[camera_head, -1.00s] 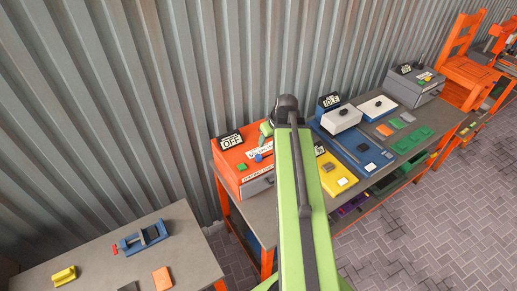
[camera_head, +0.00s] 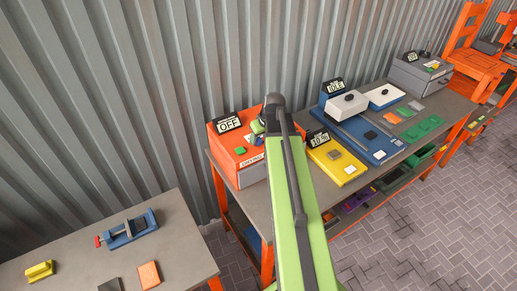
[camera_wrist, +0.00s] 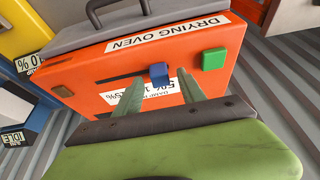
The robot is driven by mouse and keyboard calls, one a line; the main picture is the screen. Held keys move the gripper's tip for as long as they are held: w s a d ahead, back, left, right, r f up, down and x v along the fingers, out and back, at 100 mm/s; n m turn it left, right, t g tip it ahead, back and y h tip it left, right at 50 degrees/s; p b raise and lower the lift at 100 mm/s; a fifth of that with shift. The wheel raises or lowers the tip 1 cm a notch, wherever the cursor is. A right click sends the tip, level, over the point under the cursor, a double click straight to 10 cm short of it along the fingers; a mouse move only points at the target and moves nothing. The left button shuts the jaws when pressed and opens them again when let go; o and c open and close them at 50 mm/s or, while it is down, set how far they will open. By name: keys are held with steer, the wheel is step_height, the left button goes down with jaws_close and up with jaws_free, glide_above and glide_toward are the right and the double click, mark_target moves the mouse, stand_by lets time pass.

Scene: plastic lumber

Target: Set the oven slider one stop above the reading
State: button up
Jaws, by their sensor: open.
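The orange drying oven (camera_head: 226,146) stands on the bench with a sign reading OFF (camera_head: 229,124). In the wrist view its top (camera_wrist: 105,70) shows a dark slot with a blue slider knob (camera_wrist: 159,73), and a green button (camera_wrist: 213,59) to the right. A white label with percent marks (camera_wrist: 165,88) is partly hidden behind my fingers. My gripper (camera_wrist: 160,79) is open, its two fingers apart below and to either side of the knob; contact cannot be told. The yellow meter (camera_head: 337,162) has a display (camera_head: 318,139) showing a percent reading, too small to read surely.
A grey handle (camera_wrist: 115,12) sits at the oven's front. Right of the yellow meter are a blue unit marked IDLE (camera_head: 335,86) and a grey box (camera_head: 420,75). A separate table (camera_head: 180,240) at lower left holds a blue vise (camera_head: 128,230). A corrugated wall stands behind.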

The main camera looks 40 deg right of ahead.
steer(key=shift+w+f, duration=0.2)
steer(key=shift+f, duration=0.45)
steer(key=shift+r, duration=0.1)
jaws_close()
stand_by(0.9)
